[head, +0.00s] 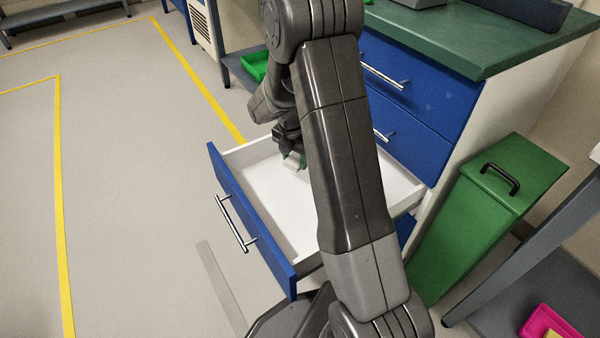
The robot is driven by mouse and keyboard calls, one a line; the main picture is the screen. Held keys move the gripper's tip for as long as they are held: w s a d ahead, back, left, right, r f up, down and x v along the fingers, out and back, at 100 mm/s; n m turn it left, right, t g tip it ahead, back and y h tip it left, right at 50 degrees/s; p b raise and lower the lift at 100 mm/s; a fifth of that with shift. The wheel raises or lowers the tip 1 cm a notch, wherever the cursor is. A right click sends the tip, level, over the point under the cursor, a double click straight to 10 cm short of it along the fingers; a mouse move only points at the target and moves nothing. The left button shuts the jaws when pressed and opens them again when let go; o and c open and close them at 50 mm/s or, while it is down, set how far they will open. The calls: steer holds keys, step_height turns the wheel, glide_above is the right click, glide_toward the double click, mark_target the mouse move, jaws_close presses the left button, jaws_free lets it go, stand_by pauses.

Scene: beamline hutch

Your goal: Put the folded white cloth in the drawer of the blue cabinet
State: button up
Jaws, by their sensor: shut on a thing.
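The blue cabinet (428,95) stands at the right, under a green worktop. Its lower drawer (240,220) is pulled out, with a blue front, a bar handle and a white inside. My gripper (291,155) is over the open drawer, towards its far side. It is shut on a small whitish piece, which looks like the folded white cloth (293,164). My arm hides part of the gripper, the cloth and the middle of the drawer. I cannot tell whether the cloth touches the drawer floor. The visible drawer floor is bare.
Two closed blue drawers with bar handles are above the open one. A green bin (490,210) with a black handle stands right of the cabinet. A pink tray (548,324) is at the lower right, a green tray (255,66) behind. Floor at left is clear, with yellow lines.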

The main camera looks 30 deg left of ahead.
mark_target(295, 176)
step_height(295, 176, down, 5)
steer(key=shift+f+b, duration=0.1)
steer(key=shift+b, duration=0.85)
steer(key=o, duration=0.9)
steer(key=shift+o, duration=0.2)
steer(key=r+p, duration=0.1)
steer(key=r, duration=0.3)
steer(key=r+p, duration=0.2)
steer(key=r, duration=0.1)
steer(key=s+r+p, duration=0.1)
steer(key=r, duration=0.3)
steer(key=shift+r, duration=0.65)
